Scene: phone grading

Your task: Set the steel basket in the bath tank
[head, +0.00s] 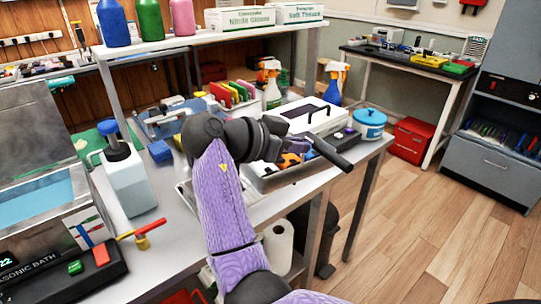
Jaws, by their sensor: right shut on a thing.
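The bath tank (37,203) is at the left edge, a steel-walled ultrasonic bath with blue liquid and a dark control panel in front. A grey metal basket (297,179) with orange, purple and dark pieces in it is at the right part of the bench. My right arm, in a purple sleeve, reaches up from the bottom. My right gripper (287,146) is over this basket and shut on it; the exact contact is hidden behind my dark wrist. I cannot tell whether the basket touches the bench. My left gripper is out of view.
A white box (311,117), blue-lidded tub (369,124) and spray bottles (271,84) are behind. A shelf (160,46) overhangs the back. Floor at right is clear.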

